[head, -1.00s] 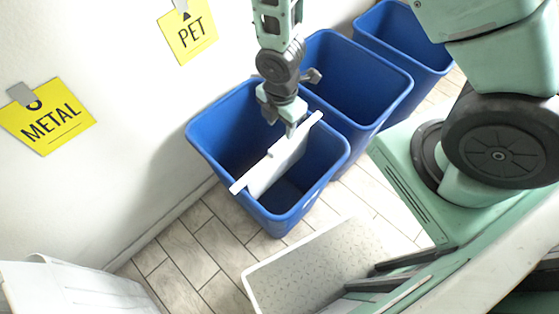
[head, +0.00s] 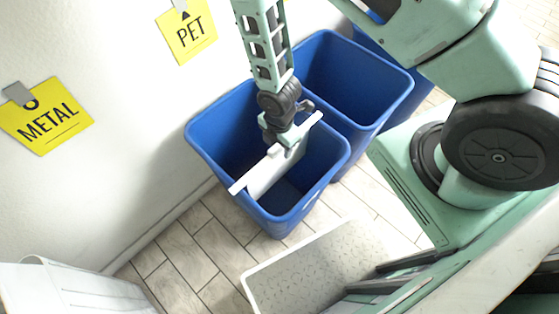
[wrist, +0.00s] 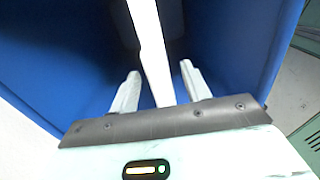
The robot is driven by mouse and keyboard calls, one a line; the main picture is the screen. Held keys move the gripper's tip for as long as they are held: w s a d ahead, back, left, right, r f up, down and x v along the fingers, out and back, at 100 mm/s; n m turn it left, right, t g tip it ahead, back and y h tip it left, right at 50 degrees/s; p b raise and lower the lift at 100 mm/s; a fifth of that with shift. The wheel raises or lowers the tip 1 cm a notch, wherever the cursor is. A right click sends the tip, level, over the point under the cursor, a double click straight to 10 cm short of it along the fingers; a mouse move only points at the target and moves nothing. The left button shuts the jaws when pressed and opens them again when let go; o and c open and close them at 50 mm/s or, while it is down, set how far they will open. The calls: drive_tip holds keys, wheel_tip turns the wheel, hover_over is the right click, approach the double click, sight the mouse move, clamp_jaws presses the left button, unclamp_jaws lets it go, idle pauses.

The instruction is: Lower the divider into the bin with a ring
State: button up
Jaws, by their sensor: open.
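The white divider (head: 262,177) stands in the front blue bin (head: 273,223), lying across it with its ends over the rims. Its lower part is hidden inside the bin. My gripper (head: 283,146) is low at the divider's top edge, near its middle. In the wrist view, my open fingers (wrist: 159,70) straddle the divider (wrist: 152,50), one on each side, with gaps showing. A small white mark shows on the bin's front, too small to read. A dark ring is on the yellow METAL sign (head: 45,118), partly under tape.
A second blue bin (head: 362,105) stands right behind the front one, and a third (head: 405,105) is mostly hidden behind my arm. A yellow PET sign (head: 188,32) hangs on the wall. A white panel (head: 75,290) is at lower left. Tiled floor (head: 190,250) is clear.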

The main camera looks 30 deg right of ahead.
clamp_jaws()
drive_tip(key=shift+r, duration=0.15)
wheel_tip(320, 180, up, 28)
drive_tip(key=p, duration=0.4)
